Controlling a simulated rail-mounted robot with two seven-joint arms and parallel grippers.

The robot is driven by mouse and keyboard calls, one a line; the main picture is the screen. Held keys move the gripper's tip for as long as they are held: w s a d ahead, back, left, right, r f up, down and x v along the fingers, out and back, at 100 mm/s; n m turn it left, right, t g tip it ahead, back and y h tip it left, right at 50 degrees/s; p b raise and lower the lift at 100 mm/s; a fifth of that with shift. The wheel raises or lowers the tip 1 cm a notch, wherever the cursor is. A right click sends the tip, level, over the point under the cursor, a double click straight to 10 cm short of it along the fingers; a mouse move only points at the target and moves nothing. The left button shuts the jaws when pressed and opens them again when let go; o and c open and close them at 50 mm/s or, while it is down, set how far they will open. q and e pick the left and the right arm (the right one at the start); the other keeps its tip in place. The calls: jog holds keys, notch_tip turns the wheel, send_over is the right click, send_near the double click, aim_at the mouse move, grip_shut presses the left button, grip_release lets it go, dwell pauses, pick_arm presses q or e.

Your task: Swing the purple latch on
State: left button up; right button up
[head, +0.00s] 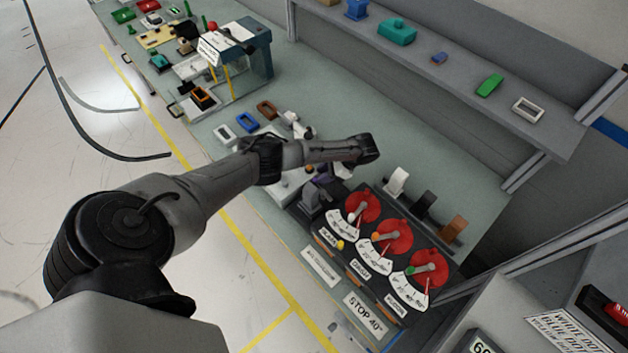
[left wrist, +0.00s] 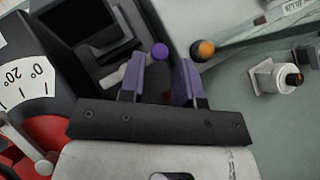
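The purple latch knob (left wrist: 160,50) shows in the left wrist view as a small round ball. A pale lever (left wrist: 118,75) lies just left of it, partly behind a finger. My left gripper (left wrist: 160,68) is open, with one purple-faced finger on each side of the knob's line. The knob appears just past the fingertips, and I cannot tell whether anything touches it. In the head view my left gripper (head: 320,176) points down behind the dark box (head: 314,200), partly hidden by my wrist. The latch is not clear there. My right gripper is not in view.
The dial panel (head: 372,272) with three red dials stands close by on the right. An orange knob (left wrist: 205,49) is near the purple one. White, black and brown blocks stand behind the dials. A shelf (head: 450,65) runs along the back.

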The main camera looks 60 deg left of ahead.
aim_at(314, 179)
pick_arm(q)
jog(key=shift+x, duration=2.3)
jog(key=shift+c, duration=0.4)
grip_shut()
